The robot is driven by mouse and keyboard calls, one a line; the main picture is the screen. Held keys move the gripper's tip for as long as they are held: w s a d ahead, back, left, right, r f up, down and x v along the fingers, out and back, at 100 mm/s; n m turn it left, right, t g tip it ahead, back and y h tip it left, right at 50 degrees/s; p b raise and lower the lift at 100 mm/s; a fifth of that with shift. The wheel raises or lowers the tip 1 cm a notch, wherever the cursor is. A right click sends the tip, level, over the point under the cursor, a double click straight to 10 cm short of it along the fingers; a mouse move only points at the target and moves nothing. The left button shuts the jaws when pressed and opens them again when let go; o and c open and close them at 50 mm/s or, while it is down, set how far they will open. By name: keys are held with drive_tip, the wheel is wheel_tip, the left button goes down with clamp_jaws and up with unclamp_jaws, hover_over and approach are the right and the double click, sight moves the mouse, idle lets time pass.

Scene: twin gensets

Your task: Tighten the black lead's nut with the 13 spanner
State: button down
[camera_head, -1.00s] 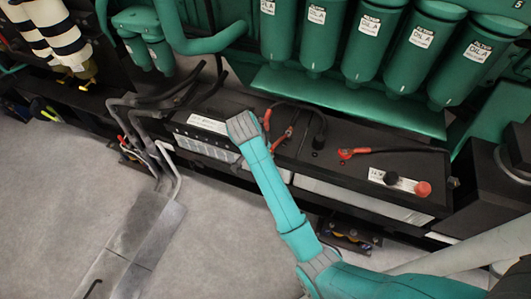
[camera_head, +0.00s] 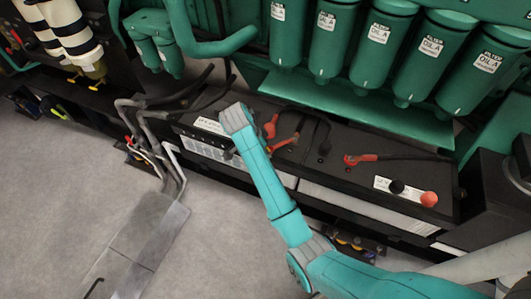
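Two black batteries stand side by side, the left battery (camera_head: 205,140) and the right battery (camera_head: 345,180). A black lead (camera_head: 326,132) curves over the top near the middle of the batteries, and its end lies close to a dark terminal (camera_head: 323,149). Its nut is too small to make out. The teal arm is mine; its grey wrist end is over the left battery, left of the red-covered lead ends (camera_head: 271,126). I cannot make out the 13 spanner.
A red lead end (camera_head: 361,158) lies on the right battery, near a black cap (camera_head: 396,187) and a red cap (camera_head: 429,199). Green filters (camera_head: 378,40) hang above a green ledge (camera_head: 350,108) behind the batteries. Grey cables (camera_head: 150,120) run down at the left. Floor (camera_head: 75,190) is open at the front left.

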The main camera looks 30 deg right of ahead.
drive_tip(key=shift+w+m, duration=0.3)
drive_tip(key=shift+w, duration=0.05)
drive_tip(key=shift+w+m+g, duration=0.4)
drive_tip(key=shift+w+m, duration=0.5)
drive_tip(key=shift+w, duration=0.15)
drive_tip(key=shift+w+d+m+g, duration=0.15)
drive_tip(key=shift+w+m+g, duration=0.05)
drive_tip(key=shift+w+m, duration=0.3)
drive_tip(key=shift+w+d+m+g, duration=0.2)
drive_tip(key=shift+w+m, duration=0.2)
drive_tip(key=shift+w, duration=0.15)
drive_tip(key=shift+s+a, duration=0.1)
drive_tip(key=shift+s+r+n, duration=0.1)
drive_tip(key=shift+s+n, duration=0.05)
drive_tip(key=shift+n, duration=0.15)
drive_tip(key=shift+s, duration=0.1)
